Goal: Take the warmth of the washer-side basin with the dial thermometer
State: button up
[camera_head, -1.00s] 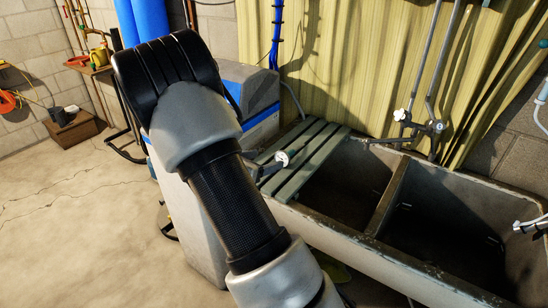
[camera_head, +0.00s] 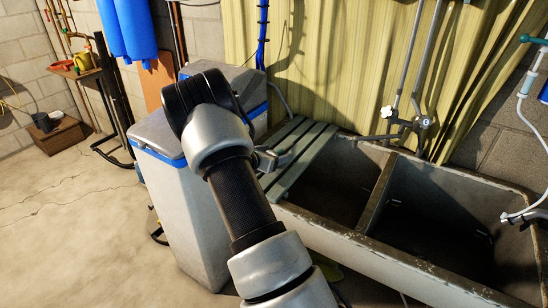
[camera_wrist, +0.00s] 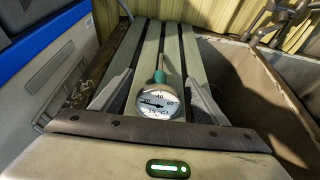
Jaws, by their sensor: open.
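The dial thermometer (camera_wrist: 160,103) lies on the slatted board in the wrist view. Its round white face is towards me, and a green sleeve and thin stem point away. My gripper (camera_wrist: 160,76) is open, with one finger on each side of the thermometer, apart from it. In the head view my gripper (camera_head: 273,158) is over the slats and the thermometer cannot be made out. The stone sink has a left basin (camera_head: 335,190), partly under the slats, and a right basin (camera_head: 440,220). I cannot tell which is washer-side. Their floors are dark.
The slatted board (camera_head: 305,155) bridges the sink's left end. A grey-and-blue cabinet (camera_head: 185,200) stands close on its left. Open floor lies left.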

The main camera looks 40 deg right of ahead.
aim_at(282, 151)
jog(key=shift+x, duration=1.45)
jog(key=c, duration=1.1)
